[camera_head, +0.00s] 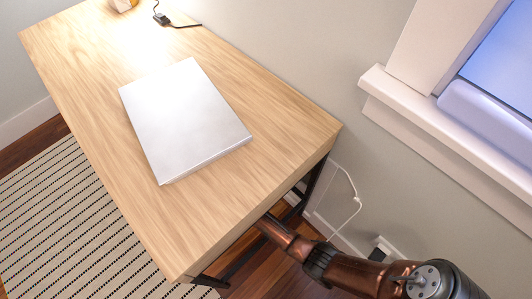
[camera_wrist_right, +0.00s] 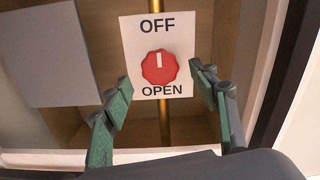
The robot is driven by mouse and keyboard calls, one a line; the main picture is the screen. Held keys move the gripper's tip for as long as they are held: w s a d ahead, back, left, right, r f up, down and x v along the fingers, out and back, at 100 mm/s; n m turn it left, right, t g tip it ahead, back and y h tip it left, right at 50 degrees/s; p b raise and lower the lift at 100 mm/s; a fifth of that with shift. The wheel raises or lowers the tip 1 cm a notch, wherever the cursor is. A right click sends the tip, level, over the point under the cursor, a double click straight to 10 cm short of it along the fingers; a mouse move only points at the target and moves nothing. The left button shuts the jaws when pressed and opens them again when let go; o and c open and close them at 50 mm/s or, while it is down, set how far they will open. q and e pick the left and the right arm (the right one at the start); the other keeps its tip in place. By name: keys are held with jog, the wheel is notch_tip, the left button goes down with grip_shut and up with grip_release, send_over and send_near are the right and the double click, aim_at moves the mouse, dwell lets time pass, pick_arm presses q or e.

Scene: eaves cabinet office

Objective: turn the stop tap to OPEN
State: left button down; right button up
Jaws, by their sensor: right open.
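The stop tap is a round red knob (camera_wrist_right: 159,67) with scalloped edges, seen in the right wrist view. Its white mark points up toward the word OFF on the white label plate (camera_wrist_right: 131,42) behind it. The word OPEN is printed below the knob. My right gripper (camera_wrist_right: 161,80) is open, with one green-padded finger to the lower left of the knob and one to the right. Nothing is between the fingers in its grasp, and I cannot tell how far the knob is from them. In the head view my right arm reaches under the desk, and its gripper is hidden. My left gripper is out of view.
A brass-coloured pipe (camera_wrist_right: 166,118) runs vertically behind the plate inside a wooden cabinet. A grey panel (camera_wrist_right: 60,55) is at left and a pale frame edge (camera_wrist_right: 45,160) below. In the head view, a wooden desk (camera_head: 255,95) holds a silver laptop (camera_head: 184,120); a white cable (camera_head: 352,200) hangs beside it.

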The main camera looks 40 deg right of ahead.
jog(key=shift+d, duration=1.15)
jog(key=c, duration=1.2)
jog(key=shift+o, duration=0.2)
